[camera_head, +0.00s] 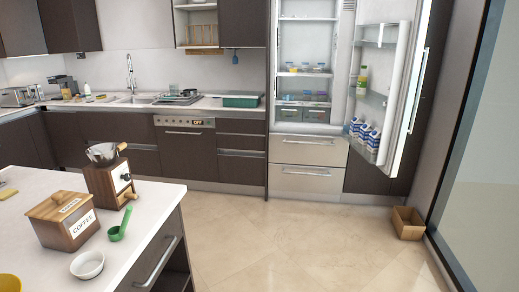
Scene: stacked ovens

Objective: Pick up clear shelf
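The fridge (308,48) stands open at the back, right of centre. Its door (404,75) is swung out to the right. Inside are pale shelves: an upper shelf (308,18) that looks bare and a middle shelf (290,74) with small containers on it. Clear-looking drawers (303,114) sit below. I cannot tell which of these is the clear shelf, as they are small and far off. Neither of my grippers is in view.
A white island (158,195) in the left foreground carries a coffee box (62,219), a grinder (108,184), a green scoop (121,224) and a white bowl (87,265). A cardboard box (407,223) lies on the floor at right. The tiled floor (300,240) before the fridge is clear.

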